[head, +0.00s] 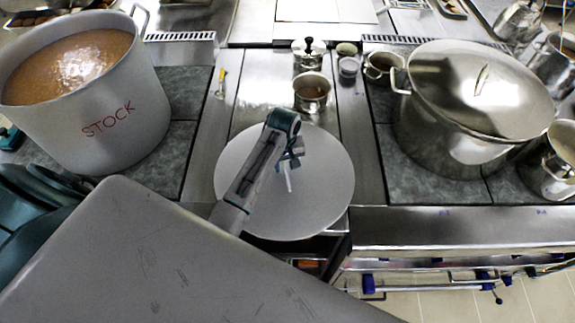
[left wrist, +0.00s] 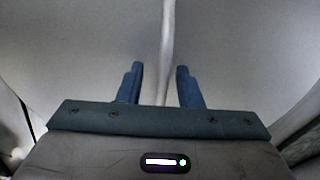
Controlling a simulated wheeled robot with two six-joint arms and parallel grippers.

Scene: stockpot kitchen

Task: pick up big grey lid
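The big grey lid (head: 325,185) is a wide, flat grey disc lying on the counter in the middle of the head view. Its thin, pale bar handle (head: 288,183) stands out near its centre. My left gripper (head: 291,160) is over the lid at the handle, and its arm covers part of the disc. In the left wrist view the lid's surface (left wrist: 80,55) fills most of the picture. The handle (left wrist: 167,45) runs towards the gap between the two blue fingers (left wrist: 160,85), which stand apart with room on both sides. My right gripper is not in view.
A large pot marked STOCK (head: 110,125), full of brown liquid, stands at left. A shiny lidded pot (head: 455,130) stands on the right hob. Small pots (head: 311,95) and a moka pot (head: 308,55) stand behind the lid. A yellow-handled tool (head: 221,82) lies at its left.

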